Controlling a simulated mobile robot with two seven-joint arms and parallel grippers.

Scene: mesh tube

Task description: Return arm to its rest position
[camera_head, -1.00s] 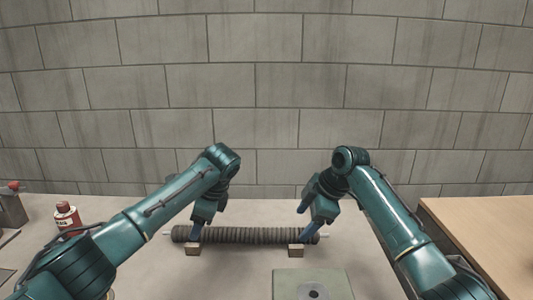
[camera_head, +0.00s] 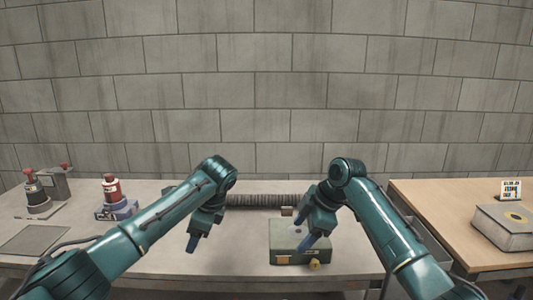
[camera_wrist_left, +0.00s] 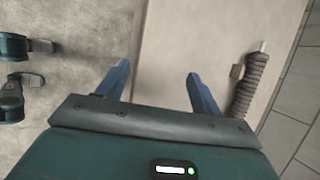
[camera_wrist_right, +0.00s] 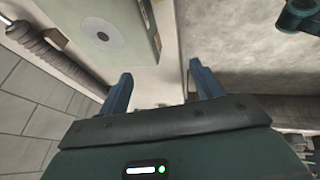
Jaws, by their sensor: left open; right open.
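The dark ribbed mesh tube (camera_head: 265,200) lies across the back of the grey table, partly hidden behind my arms. It also shows in the left wrist view (camera_wrist_left: 250,88) and the right wrist view (camera_wrist_right: 60,58). My left gripper (camera_head: 192,244) is open and empty, on the near side of the tube and apart from it. Its spread blue fingers show in the left wrist view (camera_wrist_left: 158,70). My right gripper (camera_head: 308,245) is open and empty, in front of the green box (camera_head: 287,234) in the head view. Its fingers are apart in the right wrist view (camera_wrist_right: 160,69).
A small block (camera_head: 287,211) stands by the tube. A red bottle (camera_head: 111,188) and a device with red knobs (camera_head: 36,190) stand at the left. A wooden table (camera_head: 420,215) at the right holds a grey case (camera_head: 505,226) and a small sign (camera_head: 510,190).

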